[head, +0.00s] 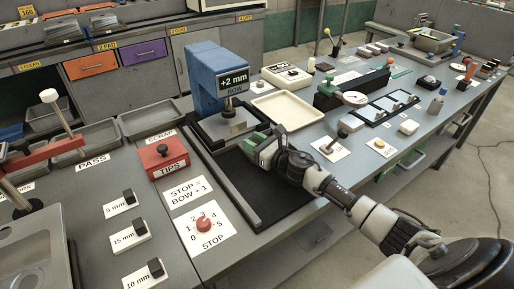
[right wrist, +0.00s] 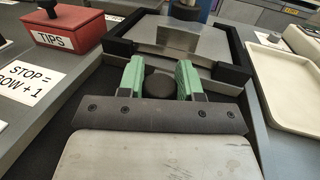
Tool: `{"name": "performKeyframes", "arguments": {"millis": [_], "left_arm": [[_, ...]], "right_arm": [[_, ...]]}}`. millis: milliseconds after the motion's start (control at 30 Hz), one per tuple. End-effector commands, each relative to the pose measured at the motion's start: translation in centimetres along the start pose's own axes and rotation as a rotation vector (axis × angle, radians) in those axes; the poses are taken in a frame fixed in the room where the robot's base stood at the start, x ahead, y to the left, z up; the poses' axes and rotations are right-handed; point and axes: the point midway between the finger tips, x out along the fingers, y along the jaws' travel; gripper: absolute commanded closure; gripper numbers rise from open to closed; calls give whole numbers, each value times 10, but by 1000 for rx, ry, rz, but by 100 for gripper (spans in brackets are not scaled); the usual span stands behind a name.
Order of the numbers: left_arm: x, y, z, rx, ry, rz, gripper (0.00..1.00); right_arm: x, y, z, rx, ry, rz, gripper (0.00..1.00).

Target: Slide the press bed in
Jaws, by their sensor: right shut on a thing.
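The press bed (head: 214,133) is a grey metal plate with black raised edges, in front of the blue press (head: 204,75). In the right wrist view the bed (right wrist: 140,35) lies straight ahead, with a metal block (right wrist: 178,38) on it. A dark round knob (right wrist: 160,84) stands at the bed's near edge. My right gripper (head: 257,146) is at this near edge. In the right wrist view its green fingers (right wrist: 160,78) are closed on both sides of the knob. The gripper hides the knob in the head view. My left gripper is not in view.
A dark track with a rail (head: 223,185) runs toward the table's front edge. A red TIPS box (head: 163,158) stands left of it, and a cream tray (head: 287,110) stands right. A STOP dial (head: 204,225) showing a red knob lies front left.

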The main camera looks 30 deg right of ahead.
Motion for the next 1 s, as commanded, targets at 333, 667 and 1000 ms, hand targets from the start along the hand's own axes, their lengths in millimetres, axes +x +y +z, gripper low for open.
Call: {"name": "performKeyframes", "arguments": {"millis": [333, 667, 1000], "left_arm": [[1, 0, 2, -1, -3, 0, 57], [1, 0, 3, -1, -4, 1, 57], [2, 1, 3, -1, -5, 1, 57]], "right_arm": [[3, -2, 1, -1, -1, -4, 100], [3, -2, 0, 0, -1, -4, 40], [-4, -1, -2, 0, 2, -2, 40]]}}
